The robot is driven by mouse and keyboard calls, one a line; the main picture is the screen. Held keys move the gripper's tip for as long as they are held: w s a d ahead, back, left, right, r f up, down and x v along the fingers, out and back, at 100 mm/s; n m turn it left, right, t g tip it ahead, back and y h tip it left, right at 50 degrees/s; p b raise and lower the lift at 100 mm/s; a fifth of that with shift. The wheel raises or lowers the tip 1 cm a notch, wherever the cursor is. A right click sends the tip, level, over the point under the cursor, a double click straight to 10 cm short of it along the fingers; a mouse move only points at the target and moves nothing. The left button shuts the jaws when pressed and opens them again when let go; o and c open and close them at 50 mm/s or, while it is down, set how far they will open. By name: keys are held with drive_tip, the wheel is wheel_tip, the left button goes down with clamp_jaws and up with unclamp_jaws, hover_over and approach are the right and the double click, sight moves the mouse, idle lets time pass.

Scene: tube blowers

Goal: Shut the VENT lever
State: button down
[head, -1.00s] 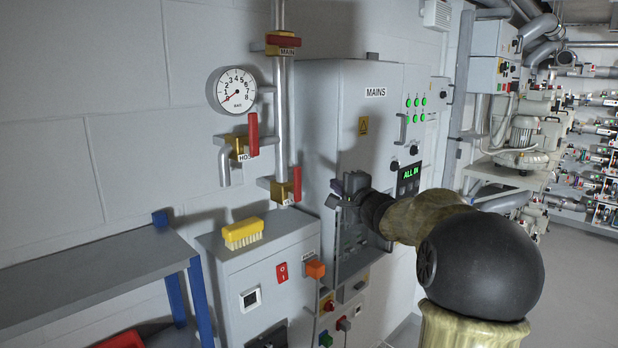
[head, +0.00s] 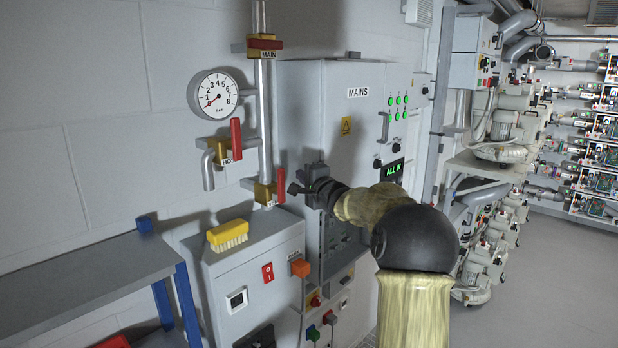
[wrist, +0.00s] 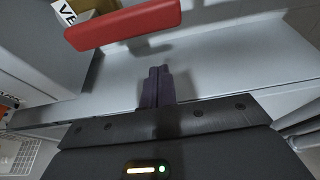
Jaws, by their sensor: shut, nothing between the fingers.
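The VENT lever (head: 281,186) is a red handle on a brass valve (head: 265,193) at the foot of the vertical grey pipe. It stands upright in the head view. In the wrist view the red handle (wrist: 125,26) crosses the upper left, beside a partly cut-off label (wrist: 65,12) reading "VE". My gripper (head: 293,188) is just right of the lever, its fingers toward it. In the wrist view the dark fingers (wrist: 159,72) are together and empty, with a visible gap to the handle. I cannot tell the exact depth between them.
The grey MAINS cabinet (head: 350,135) stands behind my gripper. The lower grey cabinet (head: 245,262) carries a yellow brush (head: 227,235) below the valve. Other red levers, HO… (head: 236,139) and MAIN (head: 265,43), sit above. A blue-legged bench (head: 80,275) is at left.

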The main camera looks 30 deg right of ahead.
sight(278, 185)
drive_tip(key=a, duration=0.2)
drive_tip(key=s+a, duration=0.1)
drive_tip(key=shift+s+a, duration=0.15)
drive_tip(key=shift+a, duration=0.2)
drive_tip(key=shift+d, duration=0.1)
